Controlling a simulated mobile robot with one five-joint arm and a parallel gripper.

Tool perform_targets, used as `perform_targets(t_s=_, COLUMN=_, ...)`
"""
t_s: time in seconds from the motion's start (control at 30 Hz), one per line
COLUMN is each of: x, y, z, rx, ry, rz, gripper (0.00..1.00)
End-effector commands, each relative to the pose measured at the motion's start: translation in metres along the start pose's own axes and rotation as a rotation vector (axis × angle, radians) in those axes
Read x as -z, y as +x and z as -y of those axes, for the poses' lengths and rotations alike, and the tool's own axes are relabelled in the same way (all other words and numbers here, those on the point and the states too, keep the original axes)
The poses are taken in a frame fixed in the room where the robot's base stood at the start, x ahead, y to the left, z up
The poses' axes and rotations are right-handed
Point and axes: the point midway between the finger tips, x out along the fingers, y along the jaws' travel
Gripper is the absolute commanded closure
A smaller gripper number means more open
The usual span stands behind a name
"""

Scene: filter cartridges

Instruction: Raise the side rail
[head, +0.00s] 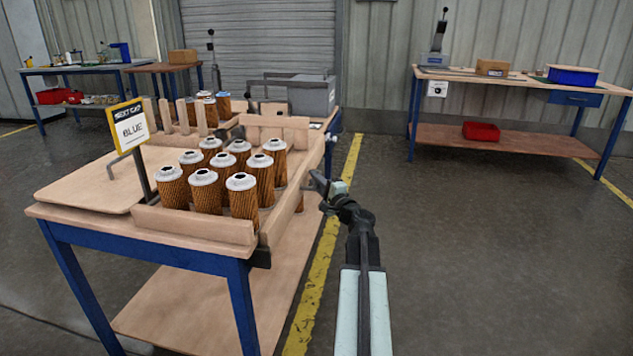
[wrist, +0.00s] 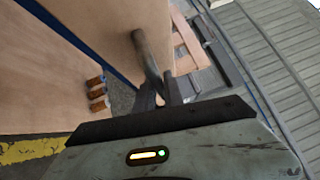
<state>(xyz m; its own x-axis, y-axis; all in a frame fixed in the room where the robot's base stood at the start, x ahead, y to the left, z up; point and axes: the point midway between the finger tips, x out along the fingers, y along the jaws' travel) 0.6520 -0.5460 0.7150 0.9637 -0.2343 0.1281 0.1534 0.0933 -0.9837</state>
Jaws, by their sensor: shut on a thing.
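The side rail (head: 287,203) is a long pale wooden board along the right edge of the workbench, beside the white-capped cartridges. How far it is raised is hard to tell. My gripper (head: 316,181) is at the rail's outer side, near its middle. In the wrist view my gripper (wrist: 160,95) is shut on a grey-brown bar handle (wrist: 144,50), which stands out from a wooden panel. The fingers hide the end of the handle.
Several cartridges (head: 204,190) with white caps stand in the wooden tray behind a front rail (head: 193,225). A grey box (head: 312,97) is at the back. The floor (head: 450,240) to the right is clear.

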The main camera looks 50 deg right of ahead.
Motion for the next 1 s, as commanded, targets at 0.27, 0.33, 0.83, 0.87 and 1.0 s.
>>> perform_targets(t_s=0.27, x=-0.006, y=0.006, z=0.049, rx=0.003, ry=0.003, rz=0.000, gripper=1.00)
perform_targets(t_s=0.33, x=-0.006, y=0.006, z=0.048, rx=0.003, ry=0.004, rz=0.000, gripper=1.00)
perform_targets(t_s=0.83, x=-0.006, y=0.007, z=0.046, rx=0.004, ry=0.006, rz=0.001, gripper=0.66)
perform_targets(t_s=0.87, x=-0.006, y=0.007, z=0.046, rx=0.004, ry=0.005, rz=0.001, gripper=0.66)
perform_targets(t_s=1.0, x=-0.006, y=0.005, z=0.045, rx=0.003, ry=0.005, rz=0.001, gripper=0.66)
